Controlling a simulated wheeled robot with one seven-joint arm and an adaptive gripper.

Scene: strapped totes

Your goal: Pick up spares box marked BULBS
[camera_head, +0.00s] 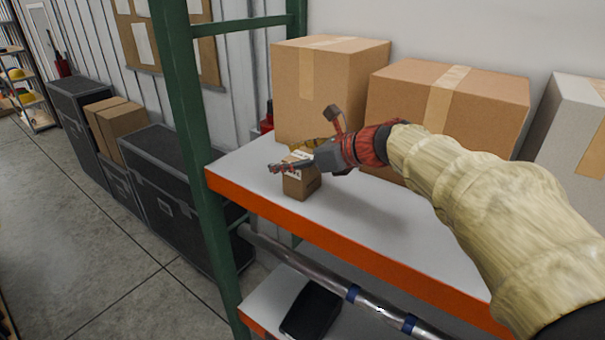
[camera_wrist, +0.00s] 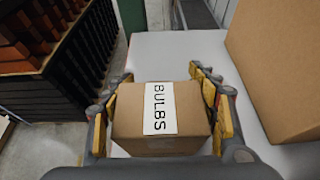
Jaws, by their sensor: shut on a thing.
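The spares box (camera_head: 301,184) is a small brown carton on the white shelf top, near its left front edge. In the wrist view the box (camera_wrist: 188,127) carries a white label reading BULBS on its upper face. My gripper (camera_head: 292,166) reaches in from the right, its fingers around the box's upper part. In the wrist view one finger of my gripper (camera_wrist: 160,100) is on each side of the box, and it is shut on it. I cannot tell whether the box's underside touches the shelf.
The white shelf (camera_head: 255,177) has an orange front beam (camera_head: 330,240) and a green upright (camera_head: 190,130) at left. Large cartons (camera_head: 325,85) (camera_head: 445,100) stand behind, with a grey box (camera_head: 575,120) at right. Black cases (camera_head: 170,190) stand on the floor at left.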

